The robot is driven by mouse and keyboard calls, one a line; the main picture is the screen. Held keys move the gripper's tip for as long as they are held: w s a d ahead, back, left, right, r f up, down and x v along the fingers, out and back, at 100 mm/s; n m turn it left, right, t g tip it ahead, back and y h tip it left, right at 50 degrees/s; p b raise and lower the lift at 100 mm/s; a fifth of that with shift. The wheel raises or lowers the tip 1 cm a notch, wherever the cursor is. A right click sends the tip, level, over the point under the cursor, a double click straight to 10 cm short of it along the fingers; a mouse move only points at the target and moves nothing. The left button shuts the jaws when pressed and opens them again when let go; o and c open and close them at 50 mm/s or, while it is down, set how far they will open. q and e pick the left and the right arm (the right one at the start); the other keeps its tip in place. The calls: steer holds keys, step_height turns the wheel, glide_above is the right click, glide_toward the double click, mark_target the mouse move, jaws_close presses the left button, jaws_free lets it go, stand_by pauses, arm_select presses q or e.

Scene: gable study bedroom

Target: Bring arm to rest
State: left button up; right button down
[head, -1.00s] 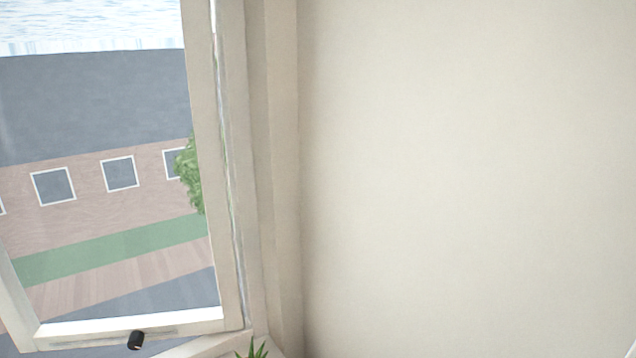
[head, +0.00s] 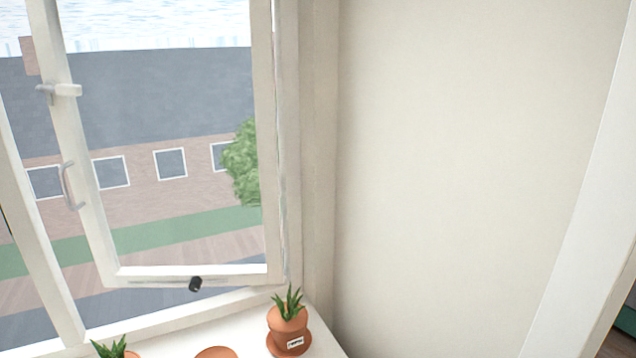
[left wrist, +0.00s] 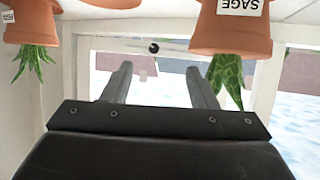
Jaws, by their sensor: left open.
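My left gripper (left wrist: 160,85) shows in the left wrist view, which looks upside down. Its two grey fingers are apart, with nothing between them. A terracotta pot labelled SAGE (left wrist: 232,30) with a green plant is beyond the fingers, to the right in the picture. Another terracotta pot (left wrist: 30,26) is at the left. I cannot tell the exact gap between fingers and pots. Neither arm shows in the head view, and my right gripper is in no view.
The window sash (head: 265,150) stands ajar, with a handle (head: 70,185) and a black knob (head: 195,283). The white sill (head: 325,335) holds a potted plant (head: 288,325), a second plant (head: 112,348) and a terracotta piece (head: 216,352). The wall (head: 460,150) is bare.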

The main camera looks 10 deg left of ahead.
arm_select(q)
steer(key=s+d+f+m+g+h, duration=0.2)
steer(key=s+d+f+g, duration=0.2)
steer(key=s+d, duration=0.4)
steer(key=s+d+f+m+g+h, duration=0.15)
steer(key=s+d+f+g, duration=0.35)
steer(key=s, duration=0.5)
step_height(320, 180, down, 22)
steer(key=a+f, duration=0.1)
steer(key=s+d+f+g+b, duration=0.1)
steer(key=s+f+g, duration=0.1)
steer(key=s+f, duration=1.2)
step_height(320, 180, down, 4)
steer(key=shift+s+r, duration=0.15)
steer(key=shift+s, duration=0.15)
steer(key=shift+d, duration=0.1)
